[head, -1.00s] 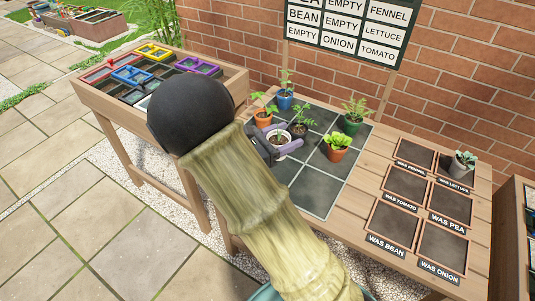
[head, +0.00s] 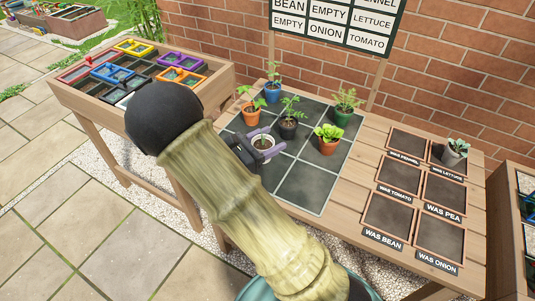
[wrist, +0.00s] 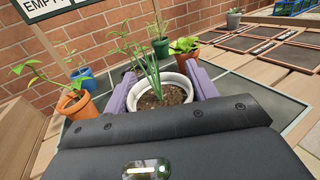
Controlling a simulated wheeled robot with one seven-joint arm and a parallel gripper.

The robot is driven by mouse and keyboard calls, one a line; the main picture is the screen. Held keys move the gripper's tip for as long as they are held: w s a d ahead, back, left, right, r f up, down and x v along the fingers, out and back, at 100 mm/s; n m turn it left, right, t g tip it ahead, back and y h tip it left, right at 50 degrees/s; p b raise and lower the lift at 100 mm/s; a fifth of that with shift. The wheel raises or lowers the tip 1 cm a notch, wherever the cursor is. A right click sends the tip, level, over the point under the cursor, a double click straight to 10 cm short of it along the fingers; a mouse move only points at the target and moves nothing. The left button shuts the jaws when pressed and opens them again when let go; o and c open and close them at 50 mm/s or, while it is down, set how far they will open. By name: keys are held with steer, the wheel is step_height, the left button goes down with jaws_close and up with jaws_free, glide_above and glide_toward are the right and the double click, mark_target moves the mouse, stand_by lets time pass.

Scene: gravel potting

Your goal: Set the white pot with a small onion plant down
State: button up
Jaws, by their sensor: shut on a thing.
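My gripper (head: 264,143) has its purple fingers shut on the white pot (head: 262,144), one on each side. The pot is upright and holds dark soil. In the wrist view the white pot (wrist: 178,90) fills the middle, with the thin green leaves of the onion plant (wrist: 148,68) rising from it. The pot is over the front middle part of the dark tiled mat (head: 305,187). Its base is hidden, so I cannot tell whether it touches the mat. The sign (head: 330,30) reads ONION in the middle of its bottom row.
A black pot (head: 288,130) stands close behind the white pot. An orange pot (head: 251,115) is to the left, another with lettuce (head: 327,146) to the right. Blue (head: 272,95) and green (head: 343,117) pots stand behind. The mat's front right tiles are bare.

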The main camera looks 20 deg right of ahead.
steer(key=shift+d+f, duration=0.2)
steer(key=shift+d, duration=0.15)
steer(key=shift+a+f+b, duration=0.1)
steer(key=shift+f+b, duration=0.25)
steer(key=shift+f, duration=1.45)
steer(key=shift+f, duration=0.1)
steer(key=o, duration=1)
steer(key=shift+o, duration=0.2)
steer(key=shift+a, duration=0.15)
steer(key=v, duration=1.1)
steer(key=shift+s+a+p, duration=0.15)
steer(key=shift+a+p, duration=0.2)
steer(key=shift+p, duration=0.05)
